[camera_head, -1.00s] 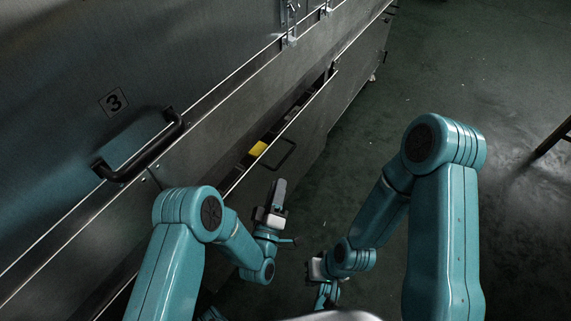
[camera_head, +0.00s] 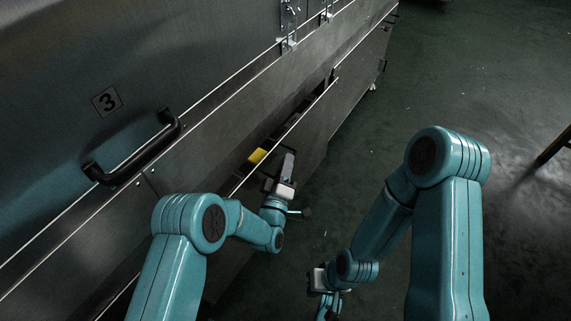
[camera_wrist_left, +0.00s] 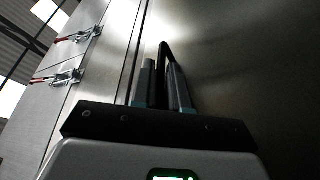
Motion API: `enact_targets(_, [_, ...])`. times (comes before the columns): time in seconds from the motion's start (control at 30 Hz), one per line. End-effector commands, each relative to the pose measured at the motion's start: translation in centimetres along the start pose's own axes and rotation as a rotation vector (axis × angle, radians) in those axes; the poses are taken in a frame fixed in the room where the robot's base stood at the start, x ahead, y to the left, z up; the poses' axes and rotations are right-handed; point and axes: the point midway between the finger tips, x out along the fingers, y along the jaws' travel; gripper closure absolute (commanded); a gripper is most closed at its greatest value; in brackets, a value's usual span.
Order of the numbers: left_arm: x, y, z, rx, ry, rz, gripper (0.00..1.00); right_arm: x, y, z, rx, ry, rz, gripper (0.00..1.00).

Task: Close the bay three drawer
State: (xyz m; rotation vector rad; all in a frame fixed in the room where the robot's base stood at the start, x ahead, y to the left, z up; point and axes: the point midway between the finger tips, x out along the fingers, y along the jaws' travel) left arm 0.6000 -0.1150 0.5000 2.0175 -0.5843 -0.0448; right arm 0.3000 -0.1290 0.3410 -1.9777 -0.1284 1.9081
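The bay three drawer (camera_head: 312,121) is a long grey metal front low on the dryer's side. It stands partly out, with a dark gap behind its top edge. A yellow item (camera_head: 257,155) shows inside the gap. My left gripper (camera_head: 289,160) is at the drawer front and hides most of its handle. In the left wrist view, two fingers (camera_wrist_left: 163,85) stand apart. A dark bar, the handle (camera_wrist_left: 164,52), shows between or just beyond them; I cannot tell contact. My right gripper (camera_head: 326,301) is low, away from the drawer, its fingers unclear.
Above the drawer is a panel marked 3 (camera_head: 106,101) with a black bar handle (camera_head: 135,155). Metal latches (camera_head: 289,30) sit farther along; red-handled ones show in the wrist view (camera_wrist_left: 72,77). Dark green floor (camera_head: 440,75) to the right is largely clear. A dark leg (camera_head: 556,146) stands far right.

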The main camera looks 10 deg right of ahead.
Motion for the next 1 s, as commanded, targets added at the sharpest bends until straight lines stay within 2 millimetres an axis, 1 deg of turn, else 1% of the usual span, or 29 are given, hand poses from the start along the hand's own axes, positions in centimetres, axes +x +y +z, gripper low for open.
enact_targets(0.17, [0.1, -0.4, -0.3, 0.000, 0.001, 0.000, 1.00, 0.3, 0.1, 0.0, 0.001, 0.001, 0.000, 1.00])
enact_targets(0.4, [1.2, -2.4, -3.1, 0.001, 0.007, 0.000, 1.00, 1.7, 0.9, -0.4, 0.010, 0.010, 0.001, 1.00])
enact_targets(0.67, [1.4, -2.4, -3.4, 0.000, 0.007, -0.004, 1.00, 1.5, 0.8, -0.4, 0.011, 0.011, 0.001, 1.00])
enact_targets(0.7, [1.4, -2.4, -3.5, 0.000, 0.008, -0.004, 0.79, 1.5, 0.8, -0.4, 0.011, 0.011, 0.001, 1.00])
enact_targets(1.0, [1.4, -2.4, -3.4, 0.001, 0.008, -0.004, 0.79, 1.6, 0.8, -0.4, 0.011, 0.011, 0.001, 1.00])
